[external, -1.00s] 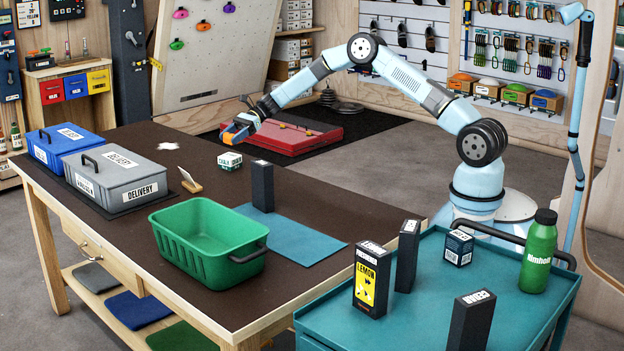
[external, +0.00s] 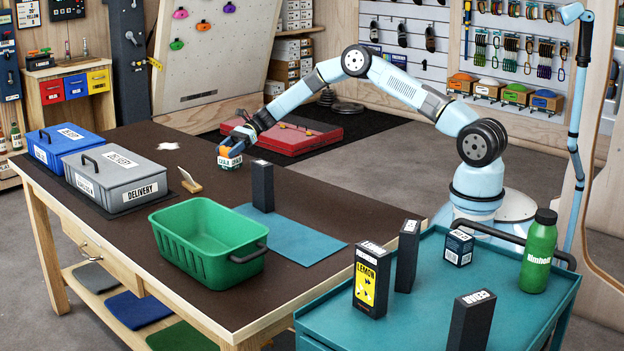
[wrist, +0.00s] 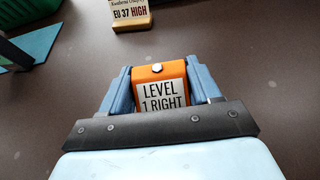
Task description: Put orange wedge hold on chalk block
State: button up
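My gripper (external: 236,141) is shut on the orange wedge hold (external: 225,150) over the table's far right part. In the wrist view the hold (wrist: 162,73), labelled "LEVEL 1 RIGHT", sits between my two blue fingers. The chalk block (external: 230,164), a small white and green cube, stands on the brown table just below the hold. The hold is at the block's top; I cannot tell whether they touch. The block is hidden in the wrist view.
A black upright block (external: 262,187) stands nearby on the blue mat (external: 305,243). A green basket (external: 190,250), a grey delivery box (external: 125,182), a blue box (external: 60,150) and a small wooden sign (external: 189,181) are also on the table (external: 120,240).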

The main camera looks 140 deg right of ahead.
jog(key=o, duration=0.5)
jog(key=shift+c, duration=0.2)
jog(key=v, duration=1.2)
jog(key=shift+r, duration=0.2)
